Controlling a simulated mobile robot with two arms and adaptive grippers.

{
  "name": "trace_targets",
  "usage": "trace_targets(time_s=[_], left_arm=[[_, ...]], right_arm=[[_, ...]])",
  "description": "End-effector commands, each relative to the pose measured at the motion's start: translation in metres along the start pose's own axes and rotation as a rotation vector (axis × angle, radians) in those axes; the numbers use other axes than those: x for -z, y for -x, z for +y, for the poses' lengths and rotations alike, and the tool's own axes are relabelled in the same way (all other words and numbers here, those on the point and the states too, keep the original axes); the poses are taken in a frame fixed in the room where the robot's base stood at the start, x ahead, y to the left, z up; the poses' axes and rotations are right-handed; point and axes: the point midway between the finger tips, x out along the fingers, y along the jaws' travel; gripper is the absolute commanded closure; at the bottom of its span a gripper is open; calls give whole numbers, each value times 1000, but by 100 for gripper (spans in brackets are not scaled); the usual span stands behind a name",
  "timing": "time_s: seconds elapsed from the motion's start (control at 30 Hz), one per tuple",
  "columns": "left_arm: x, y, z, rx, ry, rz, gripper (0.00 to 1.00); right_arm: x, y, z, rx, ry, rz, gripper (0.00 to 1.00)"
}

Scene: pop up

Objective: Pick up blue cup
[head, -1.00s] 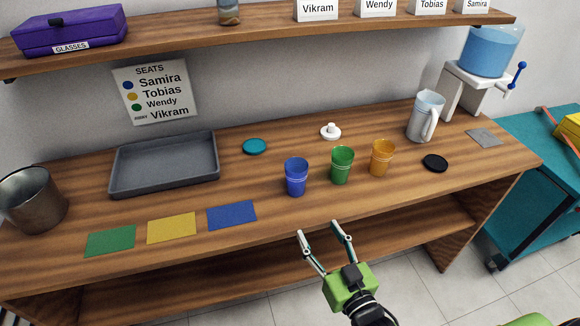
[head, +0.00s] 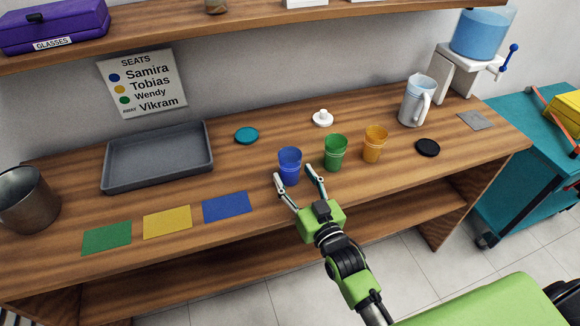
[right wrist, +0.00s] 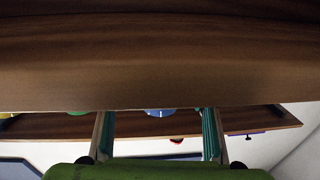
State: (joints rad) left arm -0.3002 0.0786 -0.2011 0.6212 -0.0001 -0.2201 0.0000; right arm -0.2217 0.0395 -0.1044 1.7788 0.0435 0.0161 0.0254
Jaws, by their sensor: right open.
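The blue cup (head: 289,166) stands upright on the wooden counter, left of the green cup (head: 335,152) and the orange cup (head: 375,145). My right gripper (head: 296,174) is open at the front of the blue cup. Its fingers are spread, one near the cup's lower left and one toward the gap beside the green cup. Nothing is between its pads that I can make out. In the right wrist view the open fingers (right wrist: 158,125) frame a small blue patch, with wood filling the upper part. My left gripper is not in view.
A blue mat (head: 227,207), yellow mat (head: 167,222) and green mat (head: 107,238) lie along the counter front. A grey tray (head: 158,181) sits behind them. A teal lid (head: 246,135), white lid (head: 323,118) and black lid (head: 428,148) lie around the cups. A pitcher (head: 416,101) stands right.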

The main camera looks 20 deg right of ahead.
Motion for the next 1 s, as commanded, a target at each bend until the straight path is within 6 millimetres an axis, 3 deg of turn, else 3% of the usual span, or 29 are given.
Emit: trace_targets(time_s=[0.2, 0.5, 0.53, 0.7, 1.0], left_arm=[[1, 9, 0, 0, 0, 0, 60], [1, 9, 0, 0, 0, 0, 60], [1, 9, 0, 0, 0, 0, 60], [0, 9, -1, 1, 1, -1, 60], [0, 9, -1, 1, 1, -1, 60]], right_arm=[[3, -31, -2, 0, 0, 1, 47], [1, -37, -2, 0, 0, 0, 47], [1, -37, -2, 0, 0, 0, 49], [1, -37, -2, 0, 0, 0, 90], [2, -37, -2, 0, 0, 1, 90]])
